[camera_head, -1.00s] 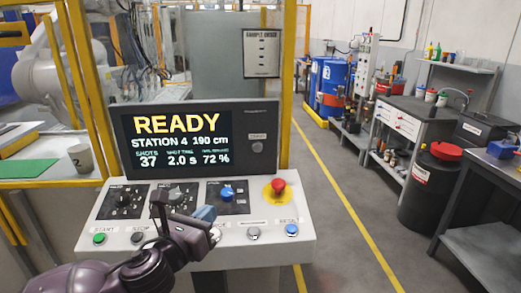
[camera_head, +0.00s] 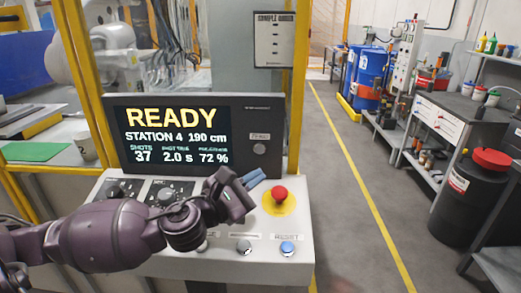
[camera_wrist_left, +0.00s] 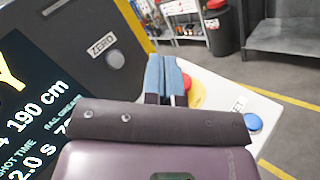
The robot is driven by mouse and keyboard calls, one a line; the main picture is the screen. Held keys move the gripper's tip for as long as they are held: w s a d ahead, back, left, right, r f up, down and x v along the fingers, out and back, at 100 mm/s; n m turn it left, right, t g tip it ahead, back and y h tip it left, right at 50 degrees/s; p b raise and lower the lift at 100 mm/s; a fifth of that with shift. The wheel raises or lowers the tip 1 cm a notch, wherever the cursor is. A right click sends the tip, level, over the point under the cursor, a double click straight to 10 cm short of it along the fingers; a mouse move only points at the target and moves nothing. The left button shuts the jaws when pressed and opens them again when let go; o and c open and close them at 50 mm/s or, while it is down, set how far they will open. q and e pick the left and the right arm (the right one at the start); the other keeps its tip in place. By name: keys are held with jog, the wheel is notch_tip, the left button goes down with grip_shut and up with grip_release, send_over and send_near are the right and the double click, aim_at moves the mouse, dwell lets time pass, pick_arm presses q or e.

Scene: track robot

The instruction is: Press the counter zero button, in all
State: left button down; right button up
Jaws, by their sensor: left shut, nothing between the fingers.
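The round grey zero button (camera_head: 260,149) sits under a small label on the right side of the dark display panel (camera_head: 272,113). In the left wrist view the label reads ZERO and the zero button (camera_wrist_left: 117,58) shows just below it. The screen (camera_head: 175,135) reads READY, with shots at 37. My left gripper (camera_head: 252,177) is shut and empty, its blue-grey fingertips a little below the zero button and apart from it. The fingers (camera_wrist_left: 167,75) show in the left wrist view, to the right of the button. My right gripper is out of view.
A red mushroom button (camera_head: 280,194) on a yellow disc is close to the right of the fingertips. A blue reset button (camera_head: 288,247) and a grey button (camera_head: 244,246) are on the console front. A yellow post (camera_head: 299,90) stands behind the console.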

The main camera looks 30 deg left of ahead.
aim_at(259, 149)
pick_arm(q)
jog(key=w+a+b, duration=0.2)
jog(key=w+a, duration=0.2)
jog(key=w, duration=0.3)
jog(key=shift+w+a, duration=0.3)
dwell(0.9)
dwell(0.4)
dwell(0.6)
jog(key=shift+w+a, duration=0.1)
jog(key=shift+w, duration=0.05)
